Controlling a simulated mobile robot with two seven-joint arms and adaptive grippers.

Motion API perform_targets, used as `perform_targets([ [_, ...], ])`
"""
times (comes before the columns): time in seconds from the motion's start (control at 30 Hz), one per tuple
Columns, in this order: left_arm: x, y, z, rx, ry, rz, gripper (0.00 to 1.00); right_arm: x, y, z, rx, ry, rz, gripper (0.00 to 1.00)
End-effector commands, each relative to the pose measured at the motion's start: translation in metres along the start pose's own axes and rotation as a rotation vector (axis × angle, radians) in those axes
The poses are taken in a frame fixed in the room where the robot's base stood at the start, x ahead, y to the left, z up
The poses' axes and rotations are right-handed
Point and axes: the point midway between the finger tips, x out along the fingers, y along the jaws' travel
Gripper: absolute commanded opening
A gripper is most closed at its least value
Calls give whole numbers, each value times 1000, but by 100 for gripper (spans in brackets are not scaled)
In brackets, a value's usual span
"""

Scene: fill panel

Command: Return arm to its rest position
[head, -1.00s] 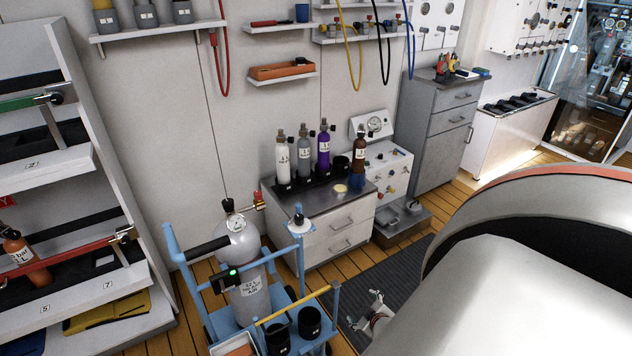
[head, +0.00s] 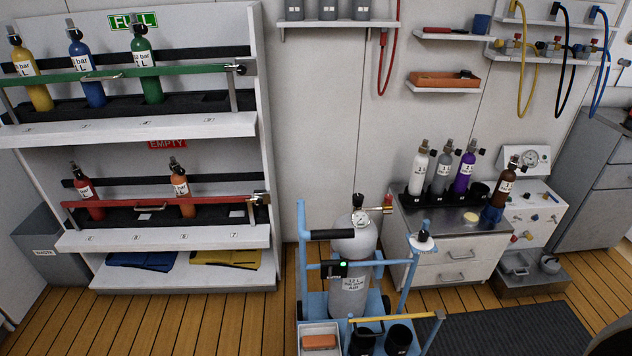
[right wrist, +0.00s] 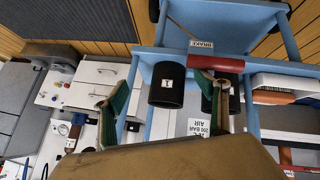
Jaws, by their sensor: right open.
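My right gripper (right wrist: 162,97) shows in the right wrist view with its two green-padded fingers spread wide and nothing held between them. Beyond the fingers is the blue cart (right wrist: 205,25) with a black cup (right wrist: 166,86) marked 1. A red bar (right wrist: 217,63) on the cart, near a BRAKE label, lies close to the right-hand finger; I cannot tell if they touch. My left gripper is not in view.
The blue cart (head: 310,275) carries a grey cylinder (head: 350,285) and stands before the drawer cabinet (head: 455,255). A shelf rack (head: 170,258) with several bottles stands left. A dark floor mat (head: 510,332) lies right of the cart. Wooden floor (head: 200,320) before the rack is clear.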

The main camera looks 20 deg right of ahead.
Motion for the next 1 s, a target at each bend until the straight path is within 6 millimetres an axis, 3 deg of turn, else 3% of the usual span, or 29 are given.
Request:
perform_targets([
  [0.03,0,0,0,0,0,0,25,-10,-76,-2,93,-18,-63,73],
  [0.4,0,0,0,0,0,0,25,7,-86,-3,95,-24,-67,73],
  [0.77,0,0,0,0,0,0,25,12,-80,-1,82,-19,-66,73],
  [1.0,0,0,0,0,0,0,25,11,-64,-30,-23,22,-123,73],
])
